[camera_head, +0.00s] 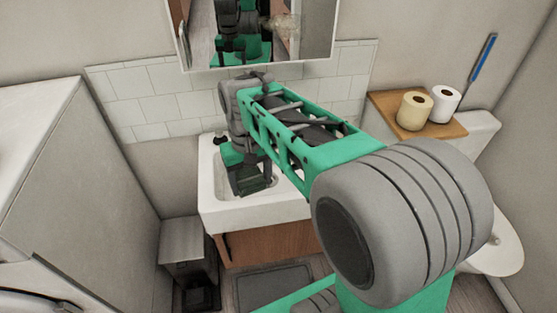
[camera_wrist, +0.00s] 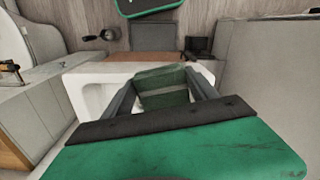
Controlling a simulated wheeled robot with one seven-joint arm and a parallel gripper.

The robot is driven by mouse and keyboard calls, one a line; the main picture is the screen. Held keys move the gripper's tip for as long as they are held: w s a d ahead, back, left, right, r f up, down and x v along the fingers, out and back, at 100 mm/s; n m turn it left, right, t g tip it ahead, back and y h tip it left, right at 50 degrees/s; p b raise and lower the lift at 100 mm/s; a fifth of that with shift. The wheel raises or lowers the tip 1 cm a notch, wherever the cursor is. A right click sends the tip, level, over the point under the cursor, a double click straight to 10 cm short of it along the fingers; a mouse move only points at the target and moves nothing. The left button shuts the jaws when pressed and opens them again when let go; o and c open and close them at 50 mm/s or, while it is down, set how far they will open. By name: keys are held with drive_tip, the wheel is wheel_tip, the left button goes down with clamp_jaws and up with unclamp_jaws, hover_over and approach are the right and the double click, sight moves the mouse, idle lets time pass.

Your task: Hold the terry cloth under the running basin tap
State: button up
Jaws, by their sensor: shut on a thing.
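The terry cloth (camera_wrist: 163,78) is a folded dark green piece with a paler band, held between the two grey fingers of my gripper (camera_wrist: 160,90). In the head view my gripper (camera_head: 250,178) points down over the white basin (camera_head: 218,205), with the dark green cloth (camera_head: 254,184) at its tips. The white basin rim (camera_wrist: 88,78) shows around the cloth in the wrist view. I cannot tell whether the cloth touches the basin. The tap and any running water are not seen; my arm covers the back of the basin in the head view.
A mirror cabinet (camera_head: 316,32) hangs close above my arm. Toilet rolls (camera_head: 414,110) stand on a wooden board (camera_head: 385,101) over the toilet at right. A grey bin (camera_head: 186,243) stands left of the wooden vanity (camera_head: 268,245). A dark mat (camera_head: 272,286) lies in front.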

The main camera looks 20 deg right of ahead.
drive_tip(key=s+a, duration=0.1)
drive_tip(key=s, duration=0.6)
drive_tip(key=shift+a+b, duration=0.15)
drive_tip(key=shift+b, duration=0.15)
drive_tip(key=shift+s+r, duration=0.1)
idle(1.0)
drive_tip(key=s+a+r+p, duration=0.1)
drive_tip(key=s+r+p, duration=0.1)
drive_tip(key=s+r, duration=0.2)
drive_tip(key=shift+s+p, duration=0.35)
drive_tip(key=shift+s, duration=0.1)
idle(0.4)
